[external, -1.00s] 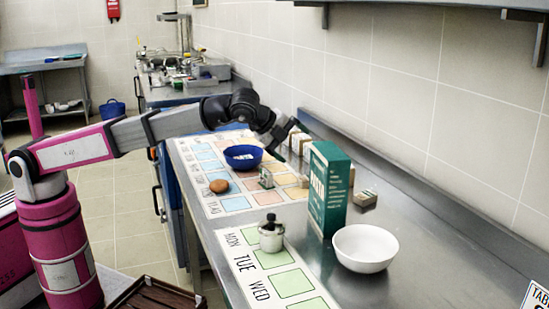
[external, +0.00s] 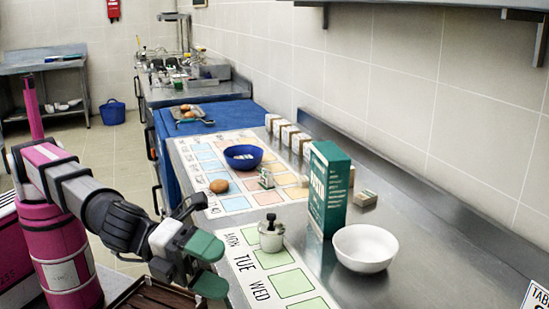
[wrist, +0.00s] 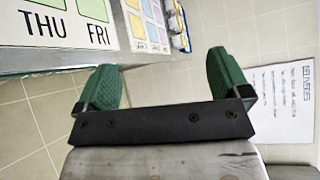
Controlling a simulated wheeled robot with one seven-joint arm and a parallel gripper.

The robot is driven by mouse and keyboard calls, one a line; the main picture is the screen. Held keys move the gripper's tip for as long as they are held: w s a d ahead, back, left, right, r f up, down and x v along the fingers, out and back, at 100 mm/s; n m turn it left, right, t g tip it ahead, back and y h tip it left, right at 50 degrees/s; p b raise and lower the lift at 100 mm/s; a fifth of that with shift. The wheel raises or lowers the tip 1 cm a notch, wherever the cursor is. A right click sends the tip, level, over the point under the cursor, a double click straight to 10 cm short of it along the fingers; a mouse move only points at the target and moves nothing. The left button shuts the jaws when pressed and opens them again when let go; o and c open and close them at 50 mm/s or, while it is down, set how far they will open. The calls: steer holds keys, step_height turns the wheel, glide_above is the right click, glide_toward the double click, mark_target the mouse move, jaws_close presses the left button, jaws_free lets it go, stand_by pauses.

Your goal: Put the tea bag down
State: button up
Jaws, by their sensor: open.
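My gripper (external: 211,265) is open and empty, off the near left side of the counter. Its two green fingers stand wide apart in the wrist view (wrist: 166,82), with only tiled floor between them. I cannot pick out a tea bag for certain. A dark blue bowl (external: 243,165) on the mat holds something pale, too small to tell. A small pale item (external: 266,179) stands on the mat just right of the bowl. A row of small boxes (external: 290,136) stands along the counter's back edge.
A weekday mat (external: 236,204) covers the counter's front part. On or near it are a brown round item (external: 219,186), a lidded metal pot (external: 271,236), a tall green box (external: 327,190), a white bowl (external: 364,249) and a small box (external: 364,198). A brown crate (external: 150,298) stands below my gripper.

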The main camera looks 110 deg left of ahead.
steer(key=s+d+f+m+h, duration=0.1)
steer(key=s+d+f, duration=0.2)
steer(key=d, duration=0.3)
steer(key=s+d+f+m+h, duration=0.1)
steer(key=s+d+f+h, duration=0.1)
steer(key=s+d+f, duration=0.3)
steer(key=s+a+f+n+g+y, duration=0.2)
steer(key=s+a+f+n+g, duration=0.3)
steer(key=a+f, duration=0.65)
steer(key=s+a+f+n+g+y, duration=0.1)
steer(key=a+f+n+g+y, duration=0.15)
steer(key=a+f+n, duration=0.7)
steer(key=s+a+f+n+g, duration=0.2)
steer(key=s+a+f+g, duration=0.1)
steer(key=s+a+f, duration=0.2)
steer(key=s+a+f+n+g+h, duration=0.1)
steer(key=s+a+f+n+g, duration=0.2)
steer(key=s+a, duration=0.6)
steer(key=s+a+f+n+g, duration=0.3)
steer(key=s+a+f, duration=0.4)
steer(key=s, duration=0.3)
steer(key=shift+s+a, duration=0.25)
steer(key=shift+s, duration=0.05)
